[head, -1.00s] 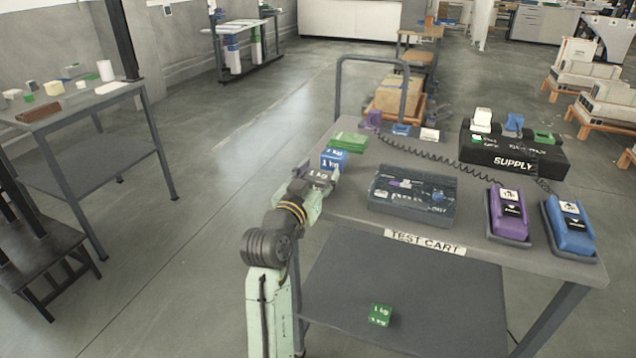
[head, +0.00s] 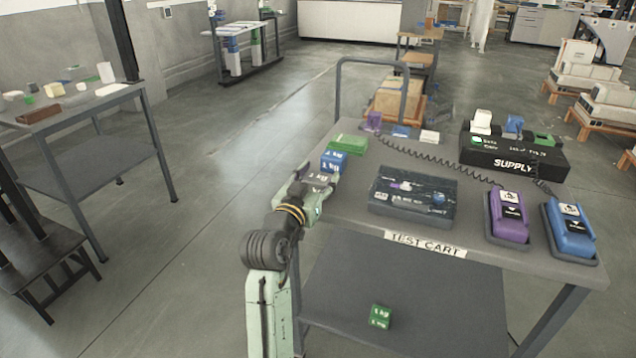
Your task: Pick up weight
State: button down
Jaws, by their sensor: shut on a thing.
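A greyish-purple weight (head: 318,178) marked 1 kg is at the left edge of the test cart's top (head: 345,205). My gripper (head: 316,183) is shut on it, with the light green fingers at its sides. Whether the weight touches the cart top cannot be told. A blue weight (head: 334,160) stands just behind it, and a green weight (head: 349,143) lies behind the blue one. Another green 1 kg weight (head: 380,316) sits on the cart's lower shelf (head: 430,305).
A dark case (head: 410,200) lies mid-cart. Purple (head: 509,218) and blue (head: 570,228) devices stand to its right, and a black supply box (head: 512,158) stands behind. A coiled cable (head: 440,168) crosses the top. A table (head: 85,98) with small items is at left; floor between is clear.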

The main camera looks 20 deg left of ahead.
aim_at(318, 177)
jog(key=shift+r, duration=0.3)
jog(key=shift+r+p, duration=1.3)
jog(key=shift+r, duration=0.5)
jog(key=s+d+r+p, duration=0.1)
jog(key=s+d+p, duration=0.7)
jog(key=s, duration=0.4)
jog(key=shift+s+d, duration=0.35)
jog(key=shift+d, duration=0.45)
